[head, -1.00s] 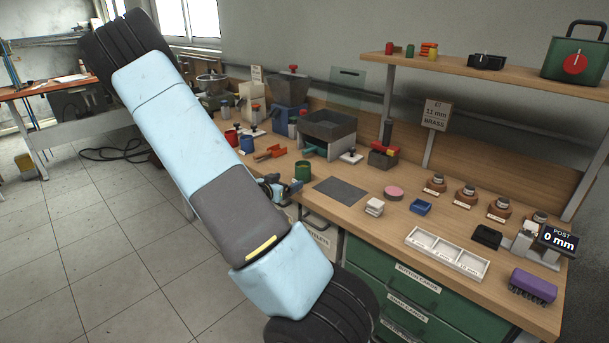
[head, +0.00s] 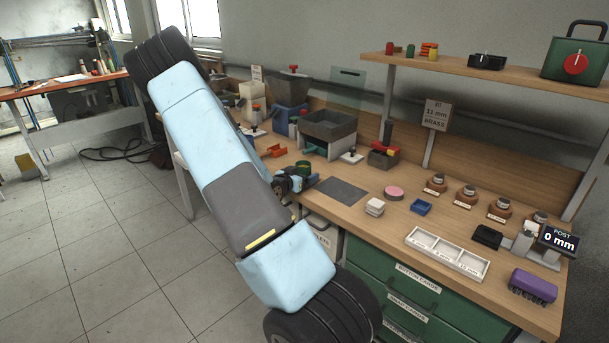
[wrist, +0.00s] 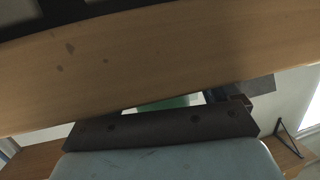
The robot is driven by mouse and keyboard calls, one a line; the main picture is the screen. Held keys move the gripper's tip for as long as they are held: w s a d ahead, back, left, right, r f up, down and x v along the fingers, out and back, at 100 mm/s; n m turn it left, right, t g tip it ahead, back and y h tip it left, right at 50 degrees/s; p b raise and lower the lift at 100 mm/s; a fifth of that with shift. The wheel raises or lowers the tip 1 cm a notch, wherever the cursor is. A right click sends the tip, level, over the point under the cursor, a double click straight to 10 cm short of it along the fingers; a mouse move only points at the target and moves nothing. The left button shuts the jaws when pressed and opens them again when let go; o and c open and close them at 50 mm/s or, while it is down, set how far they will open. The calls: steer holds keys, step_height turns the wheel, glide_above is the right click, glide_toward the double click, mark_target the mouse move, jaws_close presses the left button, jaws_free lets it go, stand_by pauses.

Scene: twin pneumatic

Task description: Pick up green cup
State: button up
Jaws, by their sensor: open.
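The green cup (head: 303,166) stands on the wooden bench near its front edge, left of the dark grey mat. Only its upper part shows in the head view, because my gripper (head: 304,182) is in front of it. My gripper is open, low at the bench edge and right by the cup. Whether the fingers are around the cup or only beside it cannot be told. In the wrist view a strip of green shows past a dark bar, and I cannot tell whether it is the cup.
An orange tool (head: 274,151) and a grey hopper bin (head: 328,126) stand behind. Green drawers (head: 405,290) are below the bench top.

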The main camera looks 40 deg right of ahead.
steer(key=shift+c, duration=0.2)
steer(key=c, duration=1.1)
steer(key=shift+o, duration=0.2)
